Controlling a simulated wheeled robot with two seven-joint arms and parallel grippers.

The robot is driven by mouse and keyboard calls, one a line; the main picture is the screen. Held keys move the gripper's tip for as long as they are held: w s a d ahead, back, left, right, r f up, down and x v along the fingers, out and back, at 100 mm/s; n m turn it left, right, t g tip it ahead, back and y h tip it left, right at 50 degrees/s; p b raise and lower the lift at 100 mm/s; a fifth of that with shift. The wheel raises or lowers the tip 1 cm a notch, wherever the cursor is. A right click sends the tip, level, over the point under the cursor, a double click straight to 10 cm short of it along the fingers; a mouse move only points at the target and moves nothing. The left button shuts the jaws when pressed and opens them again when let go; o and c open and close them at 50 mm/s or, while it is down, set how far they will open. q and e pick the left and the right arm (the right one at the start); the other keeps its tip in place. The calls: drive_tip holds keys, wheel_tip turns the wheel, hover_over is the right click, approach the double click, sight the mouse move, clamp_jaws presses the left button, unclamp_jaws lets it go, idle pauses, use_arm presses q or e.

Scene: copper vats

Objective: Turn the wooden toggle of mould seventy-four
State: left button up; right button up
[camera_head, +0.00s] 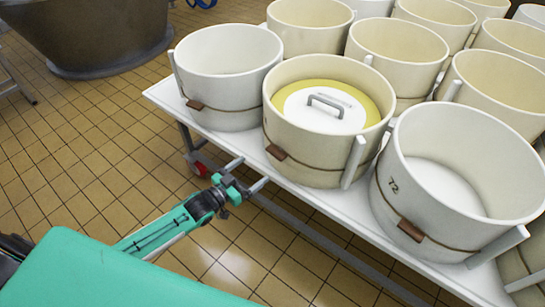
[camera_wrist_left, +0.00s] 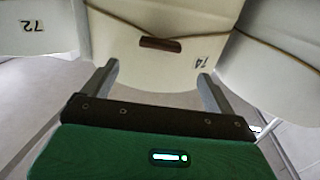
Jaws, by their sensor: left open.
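Mould seventy-four (camera_head: 315,165) is a cream round tub on the white table, with yellow contents under a white handled lid. Its number shows upside down in the wrist view (camera_wrist_left: 185,72), not in the head view. Its brown wooden toggle (camera_head: 276,152) sits on a thin cord around the wall. In the wrist view the toggle (camera_wrist_left: 160,44) lies nearly level, beyond the fingers. My left gripper (camera_head: 254,170) is open and empty, just in front of and below the toggle, apart from it. Its two fingers (camera_wrist_left: 160,82) are spread wide. My right gripper is out of view.
Mould 72 (camera_head: 400,190), empty with its own toggle (camera_head: 410,230), stands to the right. Another empty mould (camera_head: 225,85) stands to the left, and several more behind. The white table's edge (camera_head: 350,222) runs below the moulds. A large vat (camera_head: 95,35) stands far left on open tiled floor.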

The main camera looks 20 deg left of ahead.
sight(273, 154)
use_arm(q)
drive_tip(key=x, duration=0.9)
drive_tip(key=shift+w+d, duration=0.2)
drive_tip(key=shift+w, duration=0.2)
drive_tip(key=c, duration=1)
